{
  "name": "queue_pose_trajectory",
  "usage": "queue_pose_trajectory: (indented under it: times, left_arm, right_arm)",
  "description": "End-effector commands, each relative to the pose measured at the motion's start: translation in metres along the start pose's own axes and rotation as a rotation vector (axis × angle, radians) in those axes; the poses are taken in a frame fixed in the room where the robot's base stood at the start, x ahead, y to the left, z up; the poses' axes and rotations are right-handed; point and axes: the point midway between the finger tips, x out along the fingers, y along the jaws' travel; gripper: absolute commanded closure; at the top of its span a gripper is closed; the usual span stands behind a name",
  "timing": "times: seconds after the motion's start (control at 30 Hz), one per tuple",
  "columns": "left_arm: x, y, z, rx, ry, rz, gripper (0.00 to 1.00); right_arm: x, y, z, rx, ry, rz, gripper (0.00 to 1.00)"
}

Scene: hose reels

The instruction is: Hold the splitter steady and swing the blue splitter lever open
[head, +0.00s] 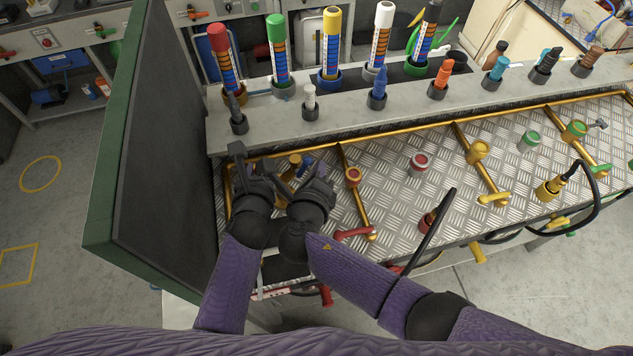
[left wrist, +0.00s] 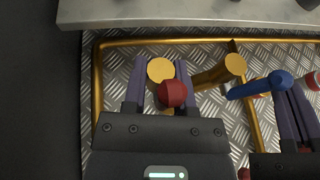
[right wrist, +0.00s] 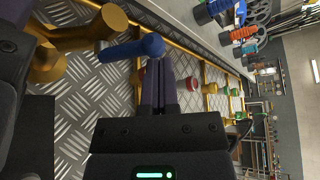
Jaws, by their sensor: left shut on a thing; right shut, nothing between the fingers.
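The brass splitter (left wrist: 207,76) sits at the left end of the tread-plate bench. In the left wrist view my left gripper (left wrist: 160,74) is shut on its round brass body (left wrist: 160,69), with a red ball knob (left wrist: 172,93) close by. The blue splitter lever (left wrist: 258,86) sticks out to the right from a brass branch and ends in a ball. In the right wrist view the blue lever (right wrist: 135,48) lies just beyond the tips of my right gripper (right wrist: 159,68), which is shut and empty. I cannot tell whether they touch. In the head view my arms mostly hide the splitter (head: 293,166).
A dark panel (head: 160,120) with a green edge stands close to my left arm. A grey shelf (head: 345,118) with coloured tubes and nozzles runs behind. Brass pipes and a red lever (head: 354,233) lie to the right, and a black hose (head: 430,230) stands up beyond.

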Motion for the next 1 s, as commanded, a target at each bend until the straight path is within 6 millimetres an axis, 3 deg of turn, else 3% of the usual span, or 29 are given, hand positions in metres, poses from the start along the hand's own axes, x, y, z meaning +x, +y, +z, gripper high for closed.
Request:
queue_pose_trajectory:
  times: [0.1,0.3,0.4,0.53,0.63,0.77,0.9,1.0]
  left_arm:
    - [0.0,0.0,-0.001,0.001,0.002,0.001,1.0]
    - [0.0,0.0,-0.001,0.001,0.002,0.001,1.0]
    - [0.0,0.0,-0.001,0.001,0.002,0.001,1.0]
    - [0.0,0.0,-0.001,0.001,0.001,0.001,1.0]
    - [0.0,0.0,0.0,0.0,0.001,0.001,1.0]
    - [0.0,0.0,0.0,0.001,0.001,0.001,1.0]
    - [0.0,0.0,0.0,0.0,0.001,0.001,1.0]
    - [0.0,0.0,0.0,0.0,0.001,0.001,1.0]
  right_arm:
    - [0.011,-0.005,-0.031,-0.006,0.004,-0.002,1.0]
    - [-0.051,0.002,-0.029,0.002,-0.001,0.005,1.0]
    - [-0.073,0.004,-0.03,0.001,0.0,0.004,1.0]
    - [-0.087,0.004,-0.029,0.003,-0.004,0.002,1.0]
    - [-0.079,0.001,-0.03,0.058,-0.072,0.021,1.0]
    - [-0.048,-0.014,-0.03,0.268,-0.307,0.176,1.0]
    - [-0.032,-0.037,-0.041,0.513,-0.469,0.548,1.0]
    - [-0.035,-0.054,-0.056,0.628,-0.438,0.825,1.0]
